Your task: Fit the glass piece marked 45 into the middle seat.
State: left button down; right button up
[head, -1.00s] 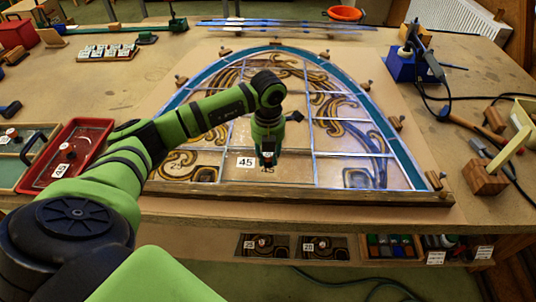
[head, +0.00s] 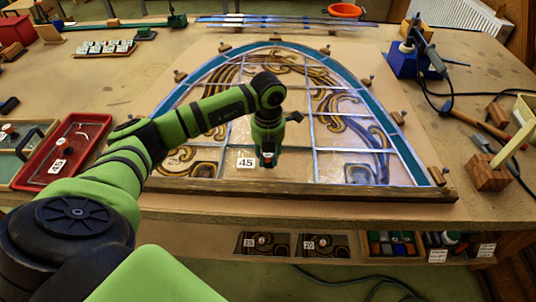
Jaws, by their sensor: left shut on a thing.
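The arched leaded panel (head: 338,158) lies on the table with its straight wooden edge toward me. My right gripper is out of view.
A red tray (head: 95,119) with a small knobbed item and a label stands at the left. A blue stand (head: 404,62), cables and wooden blocks (head: 486,173) crowd the right. Pieces marked 25 and 20 (head: 322,245) lie on a lower shelf.

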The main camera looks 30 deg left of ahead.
pick_arm(q)
jog(key=c, duration=0.9)
grip_release()
jog(key=shift+s, duration=0.1)
notch_tip(320, 180, up, 12)
